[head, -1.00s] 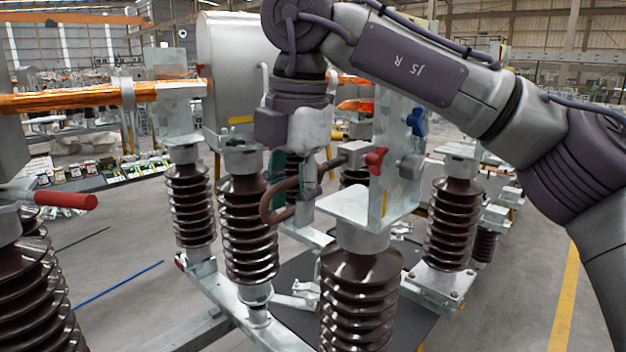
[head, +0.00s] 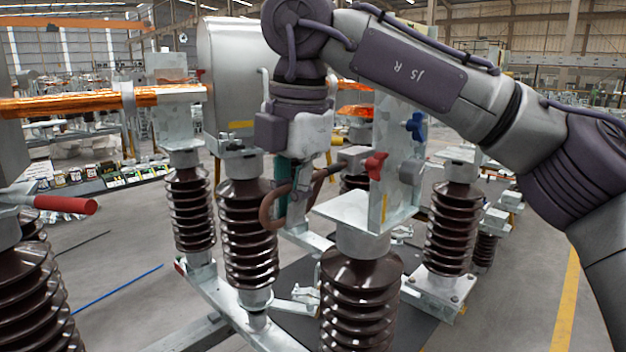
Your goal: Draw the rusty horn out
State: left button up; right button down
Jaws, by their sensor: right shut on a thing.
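The rusty horn (head: 268,214) is a bent brown rod with a hooked left end. Its right part runs up toward a small grey clamp block (head: 353,156) beside a red knob (head: 376,165) on the upright plate. I cannot tell whether the rod's end is still inside the block. My right gripper (head: 297,207) points down from above and is shut on the horn, its fingers partly covering the rod's middle. My left gripper is not in view.
A blue knob (head: 415,126) and a grey knob sit on the upright metal plate (head: 396,150). Brown ribbed insulators (head: 360,300) stand close below and around. An orange-wrapped bar (head: 80,103) and a red-ended handle (head: 66,204) are at left.

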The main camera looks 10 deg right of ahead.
jog(key=shift+s+a, duration=0.1)
jog(key=shift+s+a+f+b, duration=0.1)
jog(key=shift+s+a+b, duration=0.2)
jog(key=shift+s+a, duration=0.4)
jog(key=shift+s+a+b, duration=0.25)
jog(key=shift+s+a, duration=0.1)
jog(key=shift+a, duration=0.55)
jog(key=shift+s+a+f+b, duration=0.1)
jog(key=shift+s+a+b, duration=0.2)
jog(key=shift+s+a, duration=0.4)
jog(key=shift+w, duration=0.2)
